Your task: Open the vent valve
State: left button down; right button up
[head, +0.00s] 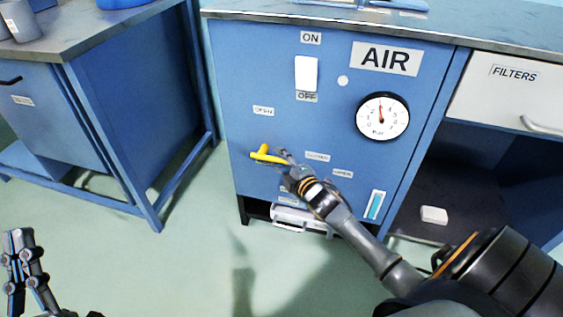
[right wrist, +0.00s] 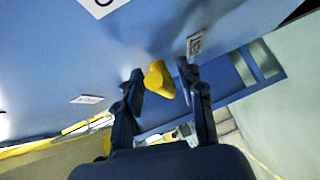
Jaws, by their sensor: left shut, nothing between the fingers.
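The yellow valve lever (head: 268,155) is on the lower left of the blue AIR panel (head: 237,100), below the OPEN label (head: 263,111). It points left, slightly tilted. My right gripper (head: 284,160) is at the lever from the right. In the right wrist view, the lever's yellow end (right wrist: 160,78) shows between the two fingers (right wrist: 161,76), with narrow gaps at its sides; contact cannot be made out. The lever's pivot is partly hidden by the gripper. My left gripper (head: 19,241) is shut and empty at the lower left, far from the panel.
The panel also has an ON/OFF switch (head: 306,74), a dial gauge (head: 382,117) and small labels. A blue bench (head: 135,90) stands at the left. A FILTERS drawer (head: 500,85) and an open shelf with a white block (head: 434,215) are at the right. Floor between is clear.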

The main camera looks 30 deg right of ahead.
grip_shut()
dwell(0.4)
